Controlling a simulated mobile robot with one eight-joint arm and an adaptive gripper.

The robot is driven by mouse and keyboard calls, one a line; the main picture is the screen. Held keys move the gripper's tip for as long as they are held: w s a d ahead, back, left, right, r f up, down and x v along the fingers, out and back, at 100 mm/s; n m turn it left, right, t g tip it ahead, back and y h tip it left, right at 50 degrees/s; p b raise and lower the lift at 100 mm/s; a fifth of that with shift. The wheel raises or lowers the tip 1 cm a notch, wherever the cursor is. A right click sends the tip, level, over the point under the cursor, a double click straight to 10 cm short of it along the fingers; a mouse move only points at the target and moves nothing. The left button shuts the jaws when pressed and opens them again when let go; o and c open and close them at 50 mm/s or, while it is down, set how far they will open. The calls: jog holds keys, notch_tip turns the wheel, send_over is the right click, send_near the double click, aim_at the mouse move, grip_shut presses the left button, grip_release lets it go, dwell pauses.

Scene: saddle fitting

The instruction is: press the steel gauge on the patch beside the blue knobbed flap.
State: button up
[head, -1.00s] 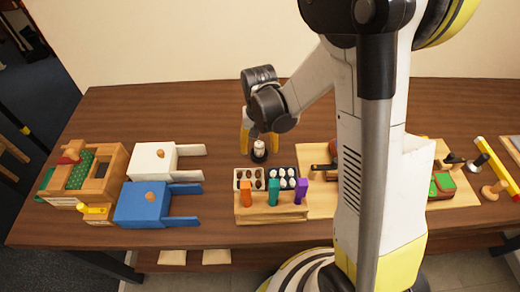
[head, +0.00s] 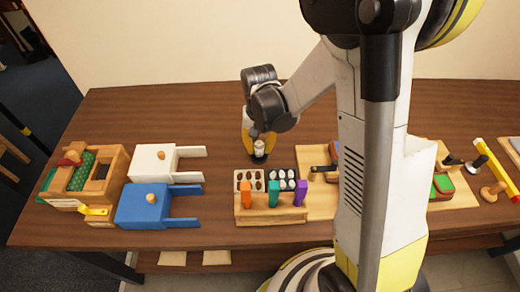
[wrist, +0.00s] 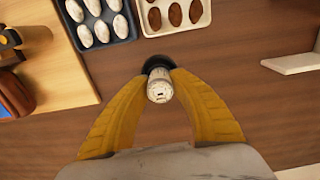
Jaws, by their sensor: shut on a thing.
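My gripper (head: 258,146) is shut on the steel gauge (head: 260,148), a small pale cylinder with a dark round base. In the wrist view the gauge (wrist: 159,88) sits between my yellow fingertips, its face toward the camera. Its base is at or near the table top; I cannot tell whether it touches. The blue flap (head: 138,208) with an orange-brown knob (head: 151,197) lies left of my gripper, with two blue bars pointing right. I cannot make out the patch for certain.
In front of my gripper stand a wooden rack (head: 270,214) with coloured pegs and two trays (head: 237,184) of egg-shaped pieces. A wooden box set (head: 110,180) is at the far left. A board (head: 320,205) with tools lies right, partly behind my arm. Table between gauge and flaps is clear.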

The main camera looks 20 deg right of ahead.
aim_at(259, 144)
jog(key=shift+r+p, duration=1.3)
jog(key=shift+r, duration=0.8)
